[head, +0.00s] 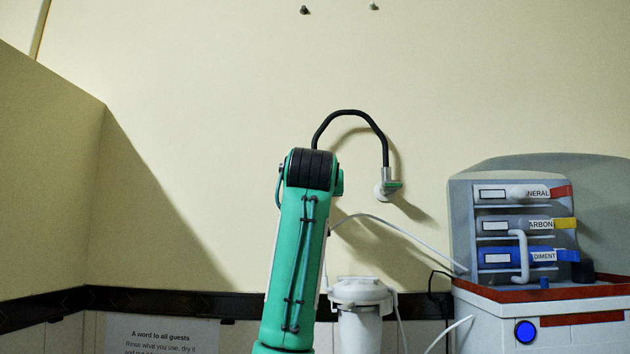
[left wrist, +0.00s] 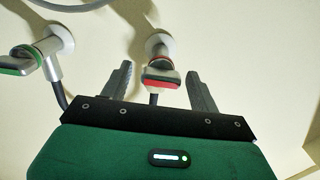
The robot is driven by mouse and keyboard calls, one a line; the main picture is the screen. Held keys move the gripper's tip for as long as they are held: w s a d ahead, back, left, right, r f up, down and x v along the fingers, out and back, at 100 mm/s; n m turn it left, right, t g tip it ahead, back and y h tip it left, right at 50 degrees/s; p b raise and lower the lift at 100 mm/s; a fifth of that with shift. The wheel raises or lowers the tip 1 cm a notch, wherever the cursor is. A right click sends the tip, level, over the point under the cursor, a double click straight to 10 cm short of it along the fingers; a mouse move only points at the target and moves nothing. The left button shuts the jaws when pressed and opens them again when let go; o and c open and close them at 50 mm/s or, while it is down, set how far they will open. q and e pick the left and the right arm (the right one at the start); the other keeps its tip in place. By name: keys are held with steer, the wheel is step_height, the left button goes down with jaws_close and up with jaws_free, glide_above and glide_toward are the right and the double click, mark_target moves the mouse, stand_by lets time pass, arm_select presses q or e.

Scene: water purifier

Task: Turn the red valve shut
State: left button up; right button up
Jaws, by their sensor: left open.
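The red valve (left wrist: 161,75) shows in the left wrist view as a metal fitting on the pale wall with a red-edged handle. My left gripper (left wrist: 157,72) is open, with one finger on each side of the valve in the picture. A gap shows on both sides, and I cannot tell how far the fingers reach along the handle. In the head view my green arm hides the red valve and the left gripper. My right gripper is in neither view.
A green-handled valve (head: 392,184) sits on the wall, joined to a black hose (head: 350,112); it also shows in the left wrist view (left wrist: 42,52). A white filter housing (head: 361,294) stands right of my arm. The purifier unit (head: 520,292) is at the right.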

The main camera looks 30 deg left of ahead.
arm_select(q)
steer(key=shift+w+a+f, duration=0.1)
steer(key=shift+w+a, duration=0.1)
steer(key=shift+w, duration=0.15)
steer(key=shift+d, duration=0.1)
steer(key=c, duration=1)
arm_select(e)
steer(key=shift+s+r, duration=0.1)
